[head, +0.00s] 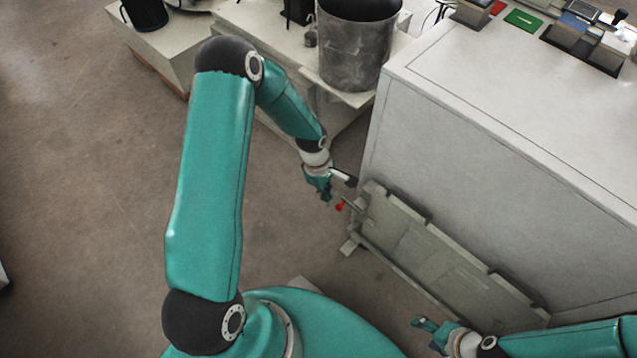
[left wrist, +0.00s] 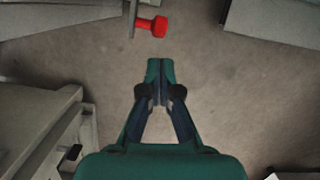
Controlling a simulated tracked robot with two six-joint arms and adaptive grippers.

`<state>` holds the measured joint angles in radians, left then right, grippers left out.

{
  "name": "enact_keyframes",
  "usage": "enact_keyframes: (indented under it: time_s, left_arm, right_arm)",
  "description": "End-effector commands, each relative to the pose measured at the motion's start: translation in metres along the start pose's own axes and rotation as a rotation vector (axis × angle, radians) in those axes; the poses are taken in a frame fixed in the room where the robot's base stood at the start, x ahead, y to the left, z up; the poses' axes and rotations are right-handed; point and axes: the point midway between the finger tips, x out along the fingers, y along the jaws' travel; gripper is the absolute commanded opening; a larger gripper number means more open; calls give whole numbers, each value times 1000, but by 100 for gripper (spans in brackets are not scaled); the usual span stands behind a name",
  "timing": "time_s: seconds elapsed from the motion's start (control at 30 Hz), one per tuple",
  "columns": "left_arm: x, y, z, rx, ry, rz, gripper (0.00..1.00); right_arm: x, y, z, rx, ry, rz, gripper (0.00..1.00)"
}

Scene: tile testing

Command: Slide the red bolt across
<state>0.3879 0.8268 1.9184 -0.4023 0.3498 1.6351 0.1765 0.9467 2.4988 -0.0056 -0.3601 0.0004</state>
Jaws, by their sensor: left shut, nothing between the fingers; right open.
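The red bolt (head: 340,206) shows as a small red knob at the left end of the grey panel (head: 415,245) in the head view. In the left wrist view the red bolt (left wrist: 152,26) has a round red end and sits by a thin metal bar near the top. My left gripper (head: 325,198) is shut and empty, just left of and slightly above the knob in the head view. In the left wrist view its closed fingertips (left wrist: 160,64) point toward the knob, with a gap between. My right gripper (head: 418,322) is open and empty at the lower right.
The grey panel leans low along a large white cabinet (head: 480,150). A metal bucket (head: 355,50) stands on a table at the back. Several devices lie on the cabinet top. The floor (head: 90,180) at the left is clear.

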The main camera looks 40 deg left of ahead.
Motion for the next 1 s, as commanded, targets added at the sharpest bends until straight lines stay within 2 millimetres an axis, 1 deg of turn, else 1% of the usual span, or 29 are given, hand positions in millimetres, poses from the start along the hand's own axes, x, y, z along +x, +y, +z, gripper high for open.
enact_keyframes:
  time_s: [0.03, 0.2, 0.57, 0.63, 0.73, 0.83, 0.9, 1.0]
  left_arm:
    - [6, 0, 6, 3, 0, 0, 0]
    - [12, 0, 15, 0, 0, 0, 0]
    - [13, 0, 18, 0, 0, 0, 0]
    - [15, 0, 20, 2, 0, 0, 0]
    - [20, -1, 32, 5, -1, 1, 0]
    - [24, -3, 48, 6, -1, 1, 0]
    - [26, -6, 57, 6, -1, 0, 0]
    - [24, -7, 64, 3, 0, -1, 0]
  right_arm:
    - [3, 1, 0, 0, 0, 0, 61]
    - [6, 2, 0, 0, 0, 0, 61]
    - [6, 2, 0, 0, 0, 0, 61]
    - [9, 3, 0, 0, 0, 0, 61]
    - [20, 7, 0, 0, 0, 0, 61]
    - [33, 12, 0, 0, 0, 0, 61]
    - [38, 14, 0, 0, 0, 0, 61]
    - [40, 14, 0, 0, 0, 0, 61]
